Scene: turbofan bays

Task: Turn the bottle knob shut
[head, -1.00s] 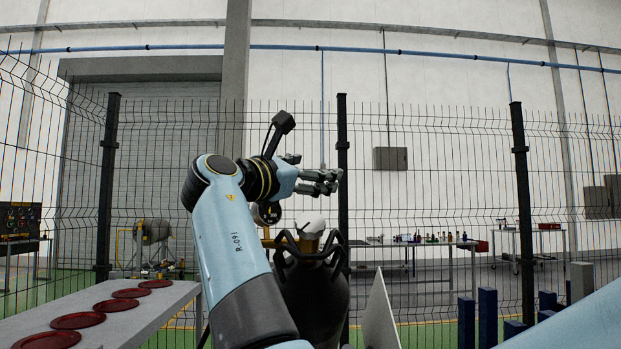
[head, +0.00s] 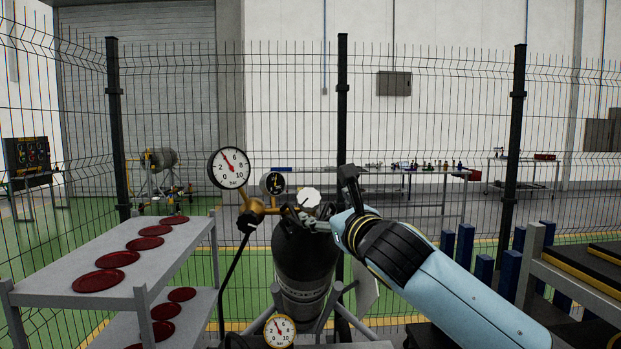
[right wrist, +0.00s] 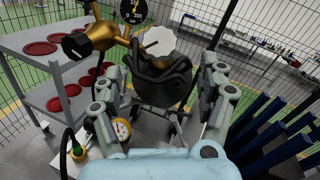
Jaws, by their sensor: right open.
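The dark grey gas bottle (head: 305,262) stands upright in a stand. Its white scalloped knob (head: 309,198) sits on top beside brass fittings (head: 280,210). The knob also shows in the right wrist view (right wrist: 159,41), above the bottle's black collar (right wrist: 160,80). My right gripper (head: 318,222) is at the top of the bottle, just below and right of the knob. In the right wrist view its open fingers (right wrist: 160,76) stand either side of the collar, with the knob beyond the tips. Contact cannot be told. My left gripper is out of view.
A large gauge (head: 229,167) and a smaller gauge (head: 273,183) rise from the fittings, with a black regulator knob (head: 247,222) at left. A grey shelf (head: 165,285) with red discs stands left. Blue posts (head: 466,245) stand right. A mesh fence closes the back.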

